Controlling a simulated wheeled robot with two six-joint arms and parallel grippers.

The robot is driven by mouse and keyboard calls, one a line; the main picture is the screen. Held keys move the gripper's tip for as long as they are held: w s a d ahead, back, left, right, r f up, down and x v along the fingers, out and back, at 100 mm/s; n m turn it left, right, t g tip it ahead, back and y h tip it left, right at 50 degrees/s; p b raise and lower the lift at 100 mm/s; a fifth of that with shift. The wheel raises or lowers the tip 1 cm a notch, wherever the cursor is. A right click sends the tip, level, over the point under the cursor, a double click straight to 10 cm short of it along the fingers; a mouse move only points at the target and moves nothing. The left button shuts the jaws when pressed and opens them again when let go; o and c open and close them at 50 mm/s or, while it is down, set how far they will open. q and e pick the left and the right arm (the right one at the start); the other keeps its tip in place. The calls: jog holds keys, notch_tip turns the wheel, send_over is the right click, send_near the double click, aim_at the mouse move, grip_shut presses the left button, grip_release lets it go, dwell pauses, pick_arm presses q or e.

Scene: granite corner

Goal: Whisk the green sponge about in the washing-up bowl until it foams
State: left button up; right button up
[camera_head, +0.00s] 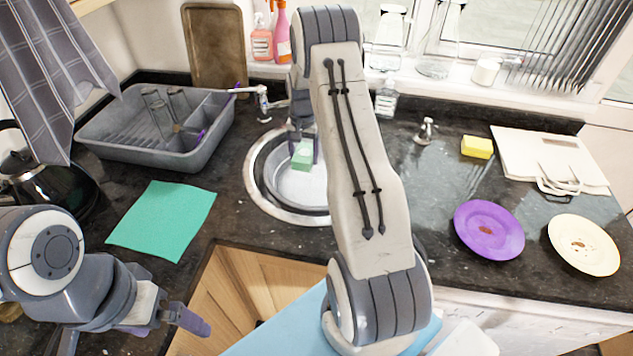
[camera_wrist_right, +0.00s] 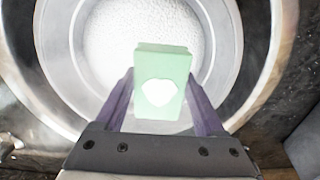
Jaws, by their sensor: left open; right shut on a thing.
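The green sponge (camera_wrist_right: 163,80) is held between the two purple fingers of my right gripper (camera_wrist_right: 160,100), with a white patch on its face. In the head view the sponge (camera_head: 303,153) shows over the washing-up bowl (camera_head: 297,188), which sits in the round sink. White foam (camera_wrist_right: 140,32) covers the bowl's bottom in the right wrist view. I cannot tell whether the sponge touches it. My right arm hides the bowl's right side in the head view. My left gripper (camera_head: 165,330) is open and empty at the lower left, away from the bowl.
A grey dish rack (camera_head: 150,145) stands left of the sink, with a teal cloth (camera_head: 162,220) in front of it. A yellow sponge (camera_head: 477,147), a purple plate (camera_head: 489,230), a cream plate (camera_head: 584,245) and a white board (camera_head: 530,155) lie at the right. A kettle (camera_head: 45,185) stands far left.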

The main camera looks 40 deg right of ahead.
jog(key=shift+r, duration=0.15)
notch_tip(320, 180, up, 4)
jog(key=p, duration=0.3)
dwell(0.3)
dwell(0.5)
